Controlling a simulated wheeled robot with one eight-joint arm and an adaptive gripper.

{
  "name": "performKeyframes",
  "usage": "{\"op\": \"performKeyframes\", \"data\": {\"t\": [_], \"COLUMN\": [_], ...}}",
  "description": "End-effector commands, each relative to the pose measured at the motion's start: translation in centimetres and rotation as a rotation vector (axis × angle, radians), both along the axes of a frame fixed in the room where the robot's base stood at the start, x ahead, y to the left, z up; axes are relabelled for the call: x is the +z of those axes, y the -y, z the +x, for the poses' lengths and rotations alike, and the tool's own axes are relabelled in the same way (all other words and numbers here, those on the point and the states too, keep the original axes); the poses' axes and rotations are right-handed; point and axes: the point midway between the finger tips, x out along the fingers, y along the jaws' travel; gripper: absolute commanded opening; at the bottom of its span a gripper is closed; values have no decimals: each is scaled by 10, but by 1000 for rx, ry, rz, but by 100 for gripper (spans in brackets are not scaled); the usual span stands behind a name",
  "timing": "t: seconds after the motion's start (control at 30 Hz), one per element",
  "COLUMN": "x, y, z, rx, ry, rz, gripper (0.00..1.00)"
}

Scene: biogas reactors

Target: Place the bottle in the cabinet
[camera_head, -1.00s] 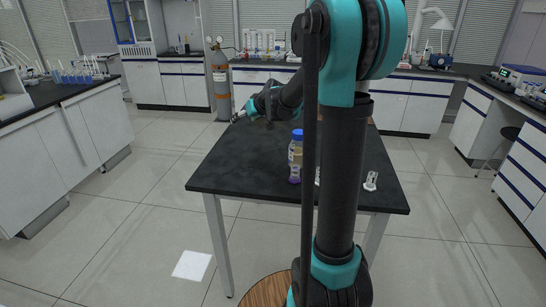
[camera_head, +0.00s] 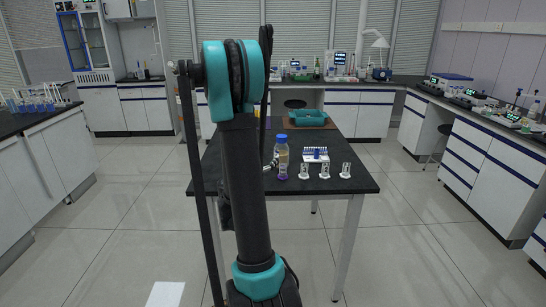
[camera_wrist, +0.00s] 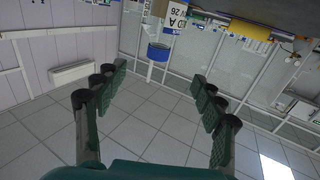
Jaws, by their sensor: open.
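The bottle (camera_head: 282,158) stands upright on the dark table in the head view, with a blue cap, pale label and purplish base. In the wrist view, its blue cap (camera_wrist: 158,52) shows ahead, upside down, beyond the fingertips. My gripper (camera_wrist: 158,78) is open with nothing between its fingers. In the head view my arm hides most of the gripper; a grey part shows close to the bottle's left side. A tall cabinet (camera_head: 100,44) with blue-framed glass stands at the back left; its door appears to be ajar.
Counters line the left, back and right (camera_head: 462,160). The floor (camera_head: 110,220) between table and left counter is clear.

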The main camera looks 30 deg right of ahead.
Motion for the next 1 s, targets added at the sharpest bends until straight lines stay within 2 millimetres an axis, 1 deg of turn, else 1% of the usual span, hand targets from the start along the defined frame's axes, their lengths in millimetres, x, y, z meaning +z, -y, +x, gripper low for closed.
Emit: {"op": "performKeyframes", "data": {"t": [0.4, 0.5, 0.6, 0.87, 1.0], "x": [0, 1, 1, 1, 1], "y": [68, 81, 91, 102, 116], "z": [44, 53, 59, 66, 74], "rx": [0, 0, 2, 3, 2], "ry": [1, 1, 2, 2, 2], "rz": [0, 0, -1, -1, -1], "gripper": [69, 69, 69, 69, 69]}}
